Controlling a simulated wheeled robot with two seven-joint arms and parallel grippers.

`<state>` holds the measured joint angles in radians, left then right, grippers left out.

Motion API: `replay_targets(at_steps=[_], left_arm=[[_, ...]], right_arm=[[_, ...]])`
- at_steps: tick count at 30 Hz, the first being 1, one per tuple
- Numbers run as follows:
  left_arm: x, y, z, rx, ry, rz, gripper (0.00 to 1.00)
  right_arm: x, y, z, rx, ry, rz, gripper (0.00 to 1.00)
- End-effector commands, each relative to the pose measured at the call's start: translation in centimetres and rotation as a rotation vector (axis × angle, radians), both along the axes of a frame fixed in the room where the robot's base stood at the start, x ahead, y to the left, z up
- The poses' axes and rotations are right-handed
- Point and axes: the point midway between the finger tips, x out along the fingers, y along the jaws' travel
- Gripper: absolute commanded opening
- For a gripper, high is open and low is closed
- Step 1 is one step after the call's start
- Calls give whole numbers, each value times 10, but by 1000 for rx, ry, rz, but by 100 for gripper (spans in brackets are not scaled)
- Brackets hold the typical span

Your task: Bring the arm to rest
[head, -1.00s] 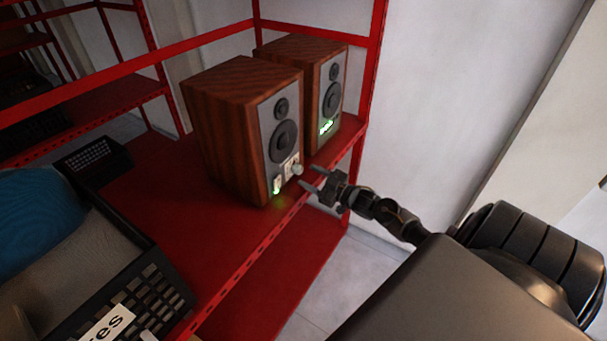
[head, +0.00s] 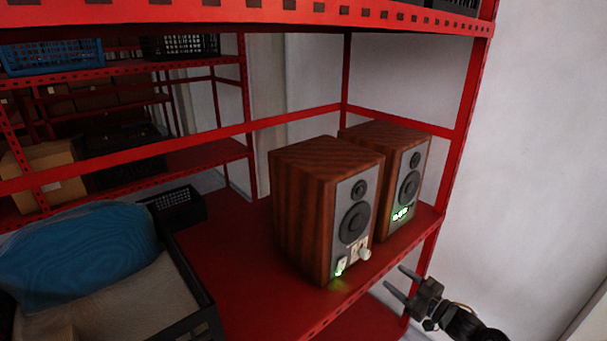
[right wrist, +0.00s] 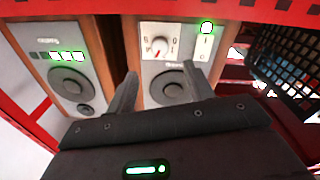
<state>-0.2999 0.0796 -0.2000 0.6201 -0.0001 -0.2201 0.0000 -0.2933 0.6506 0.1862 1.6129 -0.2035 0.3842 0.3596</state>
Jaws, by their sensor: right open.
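My right gripper (head: 402,284) is open and empty, in front of the red shelf's front edge at the lower right of the head view. In the right wrist view its two fingers (right wrist: 158,88) stand apart with nothing between them. A nearer wooden speaker (head: 308,205) stands on the shelf, with a knob and a lit green switch low on its grey front. In the right wrist view this speaker (right wrist: 165,40) is in front of the fingers, apart from them. A second speaker (head: 412,172) with a green display stands behind it to the right. My left gripper is not in view.
The red shelf (head: 235,275) also bears a small black crate (head: 176,207) and a larger black crate (head: 203,312) with a blue bundle (head: 85,254). A red upper shelf (head: 270,14) hangs above. White wall (head: 540,180) fills the right side.

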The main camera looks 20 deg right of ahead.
Motion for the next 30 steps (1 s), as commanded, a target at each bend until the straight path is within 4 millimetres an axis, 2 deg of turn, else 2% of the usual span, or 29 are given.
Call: replay_targets(at_steps=[5,8,11,12,14,15,17,18,21,23,24,26,27,30], left_arm=[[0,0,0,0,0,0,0],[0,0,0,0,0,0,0],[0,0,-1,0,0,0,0],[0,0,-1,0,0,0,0],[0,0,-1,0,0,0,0],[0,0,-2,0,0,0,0],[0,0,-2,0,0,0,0],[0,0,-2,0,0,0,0],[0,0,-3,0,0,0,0],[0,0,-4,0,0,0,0],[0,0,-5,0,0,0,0],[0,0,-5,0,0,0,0],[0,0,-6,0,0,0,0],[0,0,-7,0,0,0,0]], right_arm=[[1,-3,-4,-34,11,-18,52],[-1,-25,-31,-93,84,-89,52],[-14,-47,-88,-138,217,-181,52],[-24,-54,-117,-151,283,-217,52],[-44,-61,-163,-168,389,-269,52],[-59,-61,-193,-176,459,-296,52],[-83,-60,-235,-188,562,-331,52],[-102,-56,-263,-193,632,-350,52],[-151,-40,-326,-207,802,-381,52],[-184,-25,-361,-213,902,-390,52],[-206,-14,-382,-218,970,-393,52],[-241,6,-411,-223,1067,-392,52],[-265,21,-429,-227,1131,-387,52],[-322,64,-465,-230,1279,-365,52]])
